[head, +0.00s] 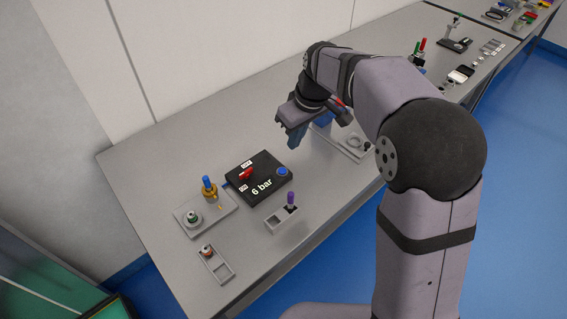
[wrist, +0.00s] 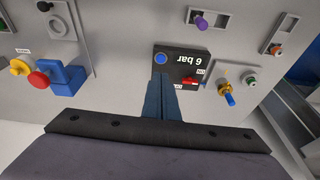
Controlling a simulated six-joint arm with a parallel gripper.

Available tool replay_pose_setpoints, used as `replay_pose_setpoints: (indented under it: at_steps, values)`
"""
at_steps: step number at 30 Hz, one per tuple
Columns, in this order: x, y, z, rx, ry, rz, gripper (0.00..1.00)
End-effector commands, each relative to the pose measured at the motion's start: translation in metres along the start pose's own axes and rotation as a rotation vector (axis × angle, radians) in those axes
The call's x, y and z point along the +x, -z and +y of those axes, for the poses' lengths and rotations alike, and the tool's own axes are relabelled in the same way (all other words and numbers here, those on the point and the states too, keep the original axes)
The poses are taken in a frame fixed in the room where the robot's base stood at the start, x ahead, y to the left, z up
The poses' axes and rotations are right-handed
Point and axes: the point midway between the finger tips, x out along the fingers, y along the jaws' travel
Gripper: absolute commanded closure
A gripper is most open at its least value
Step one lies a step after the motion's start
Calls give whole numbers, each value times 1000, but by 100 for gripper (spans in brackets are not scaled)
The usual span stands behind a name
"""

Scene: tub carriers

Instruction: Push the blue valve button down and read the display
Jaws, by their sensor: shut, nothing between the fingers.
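A black valve box (head: 245,188) lies on the grey table, with white text "6 bar" (head: 262,187) on its top; the text shows upside down in the wrist view (wrist: 184,58). The round blue valve button (head: 282,171) is at the right corner of the box; it also shows in the wrist view (wrist: 161,58), just beyond my fingertips. A red lever (head: 246,174) sits on the box between small white labels. My gripper (head: 294,142) has blue fingers, shut and empty, pointing down above and behind the button, apart from it. The fingers also show in the wrist view (wrist: 161,82).
Left of the box is a grey plate (head: 193,226) with a brass-and-blue fitting (head: 209,187). In front is a grey holder (head: 271,222) with a purple-topped part (head: 291,199). A blue block with a red knob (wrist: 39,79) stands at the wrist view's left.

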Motion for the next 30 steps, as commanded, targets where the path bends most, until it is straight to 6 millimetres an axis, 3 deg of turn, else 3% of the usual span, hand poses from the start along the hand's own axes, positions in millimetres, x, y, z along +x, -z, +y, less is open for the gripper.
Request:
replay_pose_setpoints:
  at_steps: [6,20,30]
  values:
    - [0,15,-3,-43,5,15,100]
    - [2,16,-3,-44,6,15,100]
    - [39,16,-4,-44,8,12,100]
